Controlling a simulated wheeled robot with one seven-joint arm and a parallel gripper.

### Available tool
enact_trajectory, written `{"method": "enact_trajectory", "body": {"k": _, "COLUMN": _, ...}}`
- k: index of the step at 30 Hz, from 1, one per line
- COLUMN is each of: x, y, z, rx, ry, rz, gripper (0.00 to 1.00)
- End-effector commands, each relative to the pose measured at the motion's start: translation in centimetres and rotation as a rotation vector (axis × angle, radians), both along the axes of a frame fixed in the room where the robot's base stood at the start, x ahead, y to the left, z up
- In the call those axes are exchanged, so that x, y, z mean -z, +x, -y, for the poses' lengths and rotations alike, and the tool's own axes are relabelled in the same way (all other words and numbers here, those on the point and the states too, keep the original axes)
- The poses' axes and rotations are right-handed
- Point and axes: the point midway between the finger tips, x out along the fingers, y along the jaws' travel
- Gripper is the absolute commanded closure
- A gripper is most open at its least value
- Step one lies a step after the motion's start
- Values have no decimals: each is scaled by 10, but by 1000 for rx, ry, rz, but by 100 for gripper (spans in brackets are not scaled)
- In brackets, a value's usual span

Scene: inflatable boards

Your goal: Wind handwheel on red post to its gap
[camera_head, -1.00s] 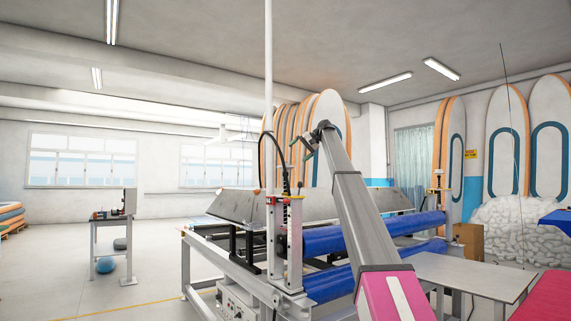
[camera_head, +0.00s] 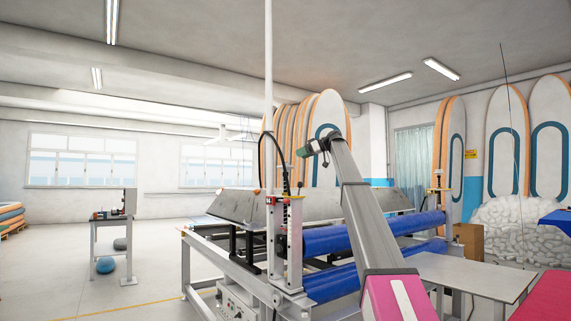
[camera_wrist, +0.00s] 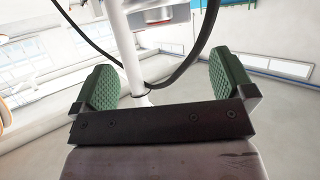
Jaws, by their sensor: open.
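In the head view a light post with a red part near its top (camera_head: 296,212) stands at the near end of the roller machine. I cannot make out the handwheel or its gap clearly. My gripper (camera_head: 307,149) is above and slightly right of this post, apart from it, with its green pads turned left. In the wrist view my gripper (camera_wrist: 166,82) is open, its green pads wide apart with nothing held. A red and white part (camera_wrist: 152,15) shows at the top edge beyond the pads, cut off by the frame; I cannot tell whether it is the handwheel.
A white pole (camera_head: 269,90) rises beside the post, and a black cable (camera_head: 283,148) arches near it. The machine carries blue rollers (camera_head: 325,241). A grey table (camera_head: 470,276) stands at right. Open floor lies left, around a small bench (camera_head: 110,219).

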Motion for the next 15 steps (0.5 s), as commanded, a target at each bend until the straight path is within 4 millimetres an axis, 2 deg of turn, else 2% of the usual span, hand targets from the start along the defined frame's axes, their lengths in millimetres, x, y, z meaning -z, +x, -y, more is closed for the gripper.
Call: {"method": "enact_trajectory", "body": {"k": 15, "x": 31, "y": 22, "z": -73, "rx": 0, "ry": 0, "rz": -2, "gripper": 0}}
